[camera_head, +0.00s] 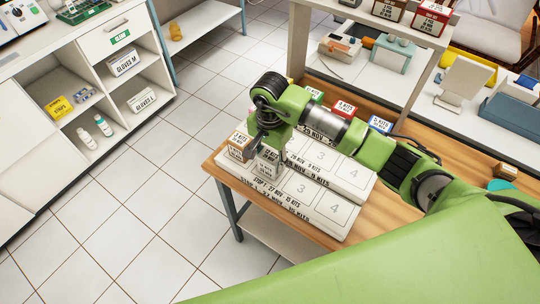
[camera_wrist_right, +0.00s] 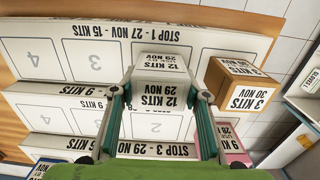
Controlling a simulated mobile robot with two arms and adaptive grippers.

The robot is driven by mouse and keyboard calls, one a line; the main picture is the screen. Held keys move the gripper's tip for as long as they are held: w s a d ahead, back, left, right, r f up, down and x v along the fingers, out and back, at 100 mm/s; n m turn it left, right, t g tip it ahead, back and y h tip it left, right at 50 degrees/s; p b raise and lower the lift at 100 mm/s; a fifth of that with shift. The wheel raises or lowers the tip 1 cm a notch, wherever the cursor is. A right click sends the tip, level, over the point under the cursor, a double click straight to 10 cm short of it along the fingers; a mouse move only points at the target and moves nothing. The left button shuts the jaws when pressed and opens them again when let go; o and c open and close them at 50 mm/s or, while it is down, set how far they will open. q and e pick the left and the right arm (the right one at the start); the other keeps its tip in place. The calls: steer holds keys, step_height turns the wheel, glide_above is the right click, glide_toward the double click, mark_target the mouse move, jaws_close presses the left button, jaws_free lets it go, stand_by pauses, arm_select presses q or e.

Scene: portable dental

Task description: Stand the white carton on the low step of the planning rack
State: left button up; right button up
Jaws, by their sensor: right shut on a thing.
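The white carton (camera_head: 268,160), marked 12 KITS 29 NOV, is upright between the fingers of my right gripper (camera_head: 267,146). It also shows in the right wrist view (camera_wrist_right: 160,90), with the right gripper's fingers (camera_wrist_right: 160,104) shut on its two sides. The planning rack (camera_head: 335,207) is a white stepped block with numbered places. The carton is at the low step (camera_wrist_right: 100,62), around place 2; I cannot tell whether its base touches the step. My left gripper is not in view.
A brown carton (camera_wrist_right: 240,85), marked 3 KITS 30 NOV, stands close beside the white one; it also shows in the head view (camera_head: 238,143). Places 3 and 4 of the low step are bare. Red (camera_head: 344,109) and blue (camera_head: 379,125) cartons stand at the back of the rack.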

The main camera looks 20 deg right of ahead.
mark_target(270, 156)
steer(key=shift+f, duration=0.1)
steer(key=shift+f+b, duration=0.15)
steer(key=shift+b, duration=0.2)
steer(key=o, duration=1.1)
steer(key=shift+r+p, duration=0.35)
steer(key=shift+p, duration=0.1)
step_height(270, 156, up, 11)
steer(key=b, duration=0.4)
steer(key=shift+r, duration=0.4)
